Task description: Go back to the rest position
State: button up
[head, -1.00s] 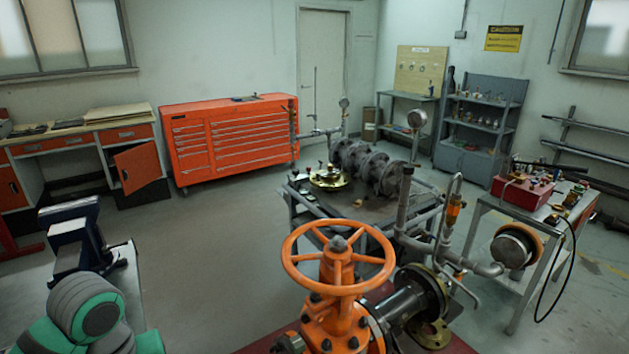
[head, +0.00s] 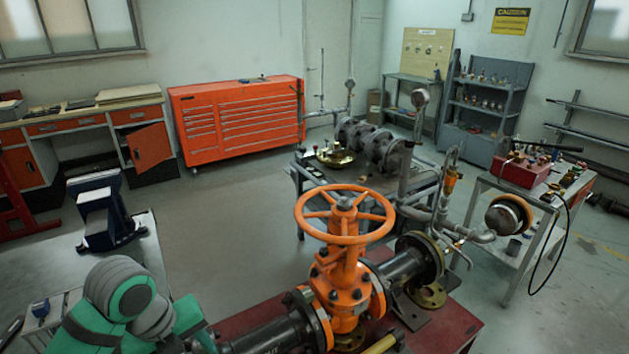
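The orange gate valve (head: 343,283) with its round orange handwheel (head: 345,214) stands at the lower middle of the head view. It sits on a black flanged pipe (head: 275,333) over a dark red bench (head: 455,328). The wheel is upright on its stem and nothing touches it. Part of my grey and green arm shows at the lower left, apart from the valve. My gripper is not in view.
A blue vise (head: 103,212) stands on a bench at the left. A dark table (head: 313,180) with a pump and a trolley (head: 520,245) with a red box are behind and right. An orange tool chest (head: 238,118) lines the wall. Floor between is clear.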

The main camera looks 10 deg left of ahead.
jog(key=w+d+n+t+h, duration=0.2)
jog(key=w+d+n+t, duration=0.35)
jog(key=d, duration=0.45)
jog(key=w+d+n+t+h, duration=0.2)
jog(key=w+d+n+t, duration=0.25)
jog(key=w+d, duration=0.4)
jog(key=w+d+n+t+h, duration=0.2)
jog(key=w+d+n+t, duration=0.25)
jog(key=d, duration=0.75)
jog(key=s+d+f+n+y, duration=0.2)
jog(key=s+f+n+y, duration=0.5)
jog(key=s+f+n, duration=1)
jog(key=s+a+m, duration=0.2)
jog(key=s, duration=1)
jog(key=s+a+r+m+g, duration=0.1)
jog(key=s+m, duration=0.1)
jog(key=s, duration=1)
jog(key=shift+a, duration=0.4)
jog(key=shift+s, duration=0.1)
